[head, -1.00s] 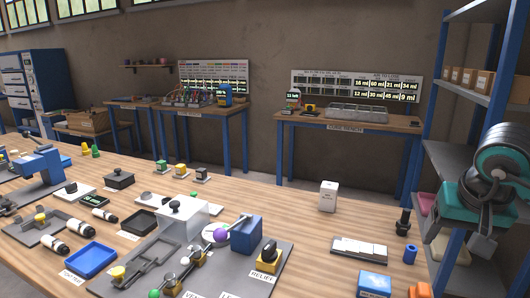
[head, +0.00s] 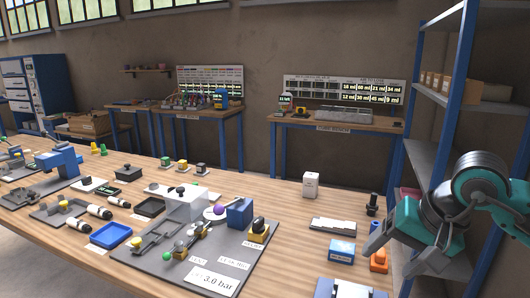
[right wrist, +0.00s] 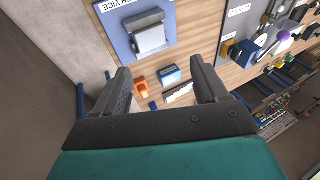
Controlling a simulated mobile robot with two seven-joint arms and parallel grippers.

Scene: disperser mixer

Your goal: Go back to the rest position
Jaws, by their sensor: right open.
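My right gripper (head: 393,262) hangs at the right of the head view, above the front right end of the wooden workbench (head: 285,215). Its two fingers are spread with nothing between them. In the right wrist view the open fingers (right wrist: 160,72) point down over the bench, clear of its surface. Beyond them show an orange item (right wrist: 139,83), a blue box (right wrist: 171,75) and the vice (right wrist: 150,38) on its blue plate. My left gripper is not in the head view.
A blue-posted shelf rack (head: 438,110) stands close to my right arm. On the bench are a white box (head: 311,185), a grey board (head: 145,258) with fittings and a pressure sign, and a blue tray (head: 110,235).

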